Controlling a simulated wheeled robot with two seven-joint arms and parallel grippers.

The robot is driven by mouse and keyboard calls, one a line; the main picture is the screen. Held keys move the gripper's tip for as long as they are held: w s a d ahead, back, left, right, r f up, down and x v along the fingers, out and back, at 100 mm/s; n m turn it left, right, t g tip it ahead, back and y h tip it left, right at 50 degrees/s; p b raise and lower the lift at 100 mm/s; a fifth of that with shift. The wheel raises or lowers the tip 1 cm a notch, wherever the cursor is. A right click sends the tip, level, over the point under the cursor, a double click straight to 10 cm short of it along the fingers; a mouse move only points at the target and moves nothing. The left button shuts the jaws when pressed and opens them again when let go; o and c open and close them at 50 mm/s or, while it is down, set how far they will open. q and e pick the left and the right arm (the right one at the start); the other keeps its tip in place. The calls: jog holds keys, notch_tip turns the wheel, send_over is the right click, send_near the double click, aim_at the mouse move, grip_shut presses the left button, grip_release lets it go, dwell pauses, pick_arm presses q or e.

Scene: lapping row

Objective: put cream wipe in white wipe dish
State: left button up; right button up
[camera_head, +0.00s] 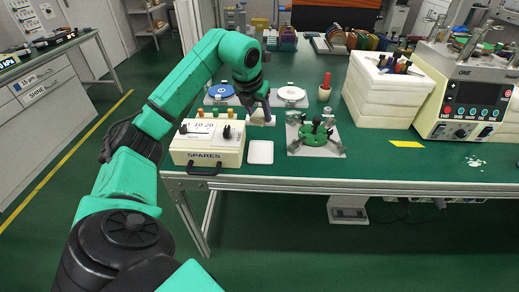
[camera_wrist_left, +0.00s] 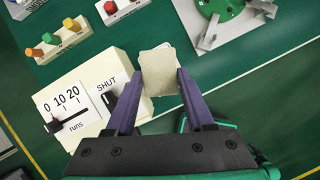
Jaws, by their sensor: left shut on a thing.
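My left gripper (camera_head: 262,112) is shut on the cream wipe (camera_head: 258,121) and holds it behind the white wipe dish as the head view shows it. The dish (camera_head: 260,153) is a small, shallow white square on the green table, near its front edge, and looks empty. In the left wrist view the cream wipe (camera_wrist_left: 158,68) is pinched between the two purple fingers (camera_wrist_left: 160,76). My right gripper is not in view.
The cream SPARES box (camera_head: 207,145) stands just left of the dish. A green round fixture on a grey plate (camera_head: 318,137) is to its right. Blue and white discs (camera_head: 291,93) lie behind. White stacked trays (camera_head: 384,95) and a control unit (camera_head: 462,98) stand farther right.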

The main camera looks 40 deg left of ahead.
aim_at(261, 152)
pick_arm(q)
notch_tip(261, 152, down, 13)
jog(key=shift+f, duration=0.2)
jog(key=o, duration=1)
jog(key=shift+o, duration=0.2)
jog(key=shift+r, duration=0.1)
jog(key=b+v, duration=0.1)
jog(key=v, duration=1.1)
